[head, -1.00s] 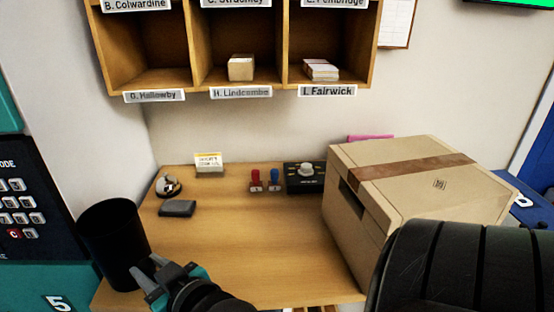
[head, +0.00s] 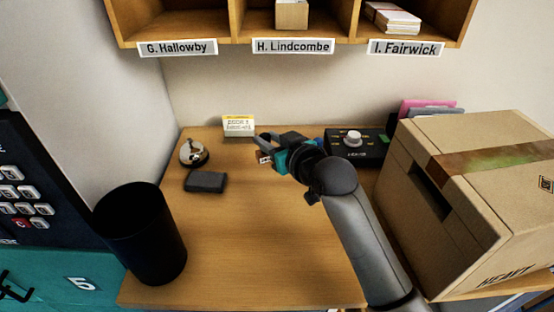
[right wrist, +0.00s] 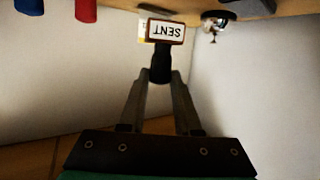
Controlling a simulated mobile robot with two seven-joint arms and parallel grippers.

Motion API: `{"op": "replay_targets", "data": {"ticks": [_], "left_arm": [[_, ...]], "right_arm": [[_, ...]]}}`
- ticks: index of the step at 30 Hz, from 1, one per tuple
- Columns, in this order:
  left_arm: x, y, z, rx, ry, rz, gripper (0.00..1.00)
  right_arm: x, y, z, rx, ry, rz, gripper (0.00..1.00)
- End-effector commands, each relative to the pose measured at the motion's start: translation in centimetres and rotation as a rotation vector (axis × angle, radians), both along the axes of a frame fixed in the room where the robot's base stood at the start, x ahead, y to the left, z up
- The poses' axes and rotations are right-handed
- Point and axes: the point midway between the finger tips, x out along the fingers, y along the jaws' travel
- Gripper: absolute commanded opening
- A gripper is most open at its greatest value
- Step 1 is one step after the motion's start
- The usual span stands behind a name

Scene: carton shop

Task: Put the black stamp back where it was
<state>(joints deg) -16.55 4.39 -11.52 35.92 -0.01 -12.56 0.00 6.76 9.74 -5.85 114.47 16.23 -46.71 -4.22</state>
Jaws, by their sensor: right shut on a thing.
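My right gripper (head: 268,147) is shut on a black stamp over the back middle of the desk (head: 240,230). In the right wrist view, the stamp's black handle (right wrist: 161,68) sits between the fingers (right wrist: 160,82), and its red-edged white label reads SENT. In the head view only a little of the stamp (head: 265,158) shows. A blue stamp (head: 318,143) is partly hidden behind my gripper; it also shows in the right wrist view (right wrist: 29,6), beside a red stamp (right wrist: 86,10). My left gripper is not in view.
A bell (head: 193,153), a dark pad (head: 205,182) and a small yellow-white card block (head: 238,125) are on the left. A black device with a pale knob (head: 352,139) and a large carton (head: 465,180) are on the right. A black bin (head: 140,235) stands front left.

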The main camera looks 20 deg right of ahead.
Motion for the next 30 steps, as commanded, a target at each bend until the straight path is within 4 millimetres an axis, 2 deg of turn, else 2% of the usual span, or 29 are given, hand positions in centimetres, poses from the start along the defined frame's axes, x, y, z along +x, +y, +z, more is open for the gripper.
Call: {"op": "replay_targets", "data": {"ticks": [1, 6, 12, 14, 21, 26, 30], "left_arm": [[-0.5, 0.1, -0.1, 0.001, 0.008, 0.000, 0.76], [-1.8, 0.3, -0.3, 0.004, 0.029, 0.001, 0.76], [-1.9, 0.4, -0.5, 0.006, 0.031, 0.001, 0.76], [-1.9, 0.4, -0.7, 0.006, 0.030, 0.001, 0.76], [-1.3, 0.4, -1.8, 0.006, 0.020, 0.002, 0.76], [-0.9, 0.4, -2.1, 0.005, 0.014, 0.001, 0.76], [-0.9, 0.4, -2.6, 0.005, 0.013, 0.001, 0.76]], "right_arm": [[1.7, -0.7, 0.7, -0.008, -0.004, 0.009, 0.00], [5.1, -2.6, 2.2, -0.003, 0.002, 0.026, 0.00], [6.7, -3.8, 2.9, 0.003, 0.006, 0.027, 0.00], [6.8, -3.9, 2.3, 0.004, 0.006, 0.028, 0.00], [6.7, -3.9, -2.2, 0.005, 0.008, 0.027, 0.00], [6.8, -3.9, -3.2, 0.005, 0.004, 0.026, 0.00], [6.7, -3.9, -5.0, 0.005, 0.008, 0.026, 0.00]]}}
